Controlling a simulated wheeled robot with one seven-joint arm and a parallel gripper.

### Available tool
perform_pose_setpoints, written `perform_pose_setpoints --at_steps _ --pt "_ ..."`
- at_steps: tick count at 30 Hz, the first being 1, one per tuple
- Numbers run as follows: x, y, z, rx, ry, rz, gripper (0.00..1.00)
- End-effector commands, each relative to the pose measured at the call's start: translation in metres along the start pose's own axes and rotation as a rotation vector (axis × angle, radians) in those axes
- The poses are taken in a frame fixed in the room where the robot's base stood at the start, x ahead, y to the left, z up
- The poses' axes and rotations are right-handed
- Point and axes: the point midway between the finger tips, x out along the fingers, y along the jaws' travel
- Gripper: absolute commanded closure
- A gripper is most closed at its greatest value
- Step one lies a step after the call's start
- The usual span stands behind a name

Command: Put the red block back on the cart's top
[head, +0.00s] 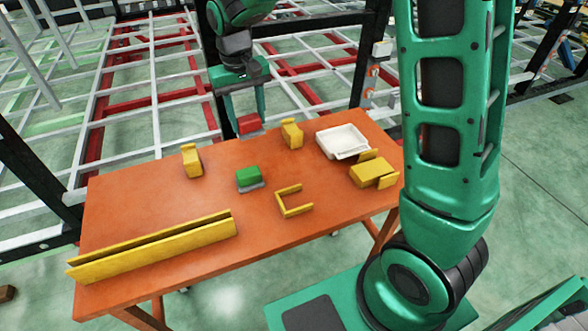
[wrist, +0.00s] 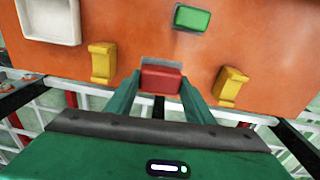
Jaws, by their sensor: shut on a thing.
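The red block (head: 249,123) is between the fingers of my gripper (head: 247,112), at the far edge of the orange cart top (head: 215,180). In the wrist view the red block (wrist: 161,79) sits between the two green fingertips (wrist: 161,84), overlapping the edge of the orange top (wrist: 135,45). My gripper is shut on it and points down. I cannot tell whether the block touches the top or hangs just above it.
Two yellow brackets (head: 191,160) (head: 292,133) flank the block. A green block (head: 248,177) lies nearer, beside a yellow U-shaped frame (head: 294,201). A white tray (head: 341,140) and a yellow piece (head: 372,172) are at right, a long yellow channel (head: 152,247) front left. Chassis rails (head: 150,95) lie behind.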

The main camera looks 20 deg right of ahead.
Motion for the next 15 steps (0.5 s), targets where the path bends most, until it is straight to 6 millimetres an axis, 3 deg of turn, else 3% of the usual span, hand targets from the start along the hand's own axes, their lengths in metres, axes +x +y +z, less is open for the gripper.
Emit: perform_pose_setpoints --at_steps 6,15 --pt "-0.014 0.000 0.027 0.035 -0.043 -0.041 0.76" --pt "0.016 0.040 0.060 0.039 -0.047 -0.042 0.76"
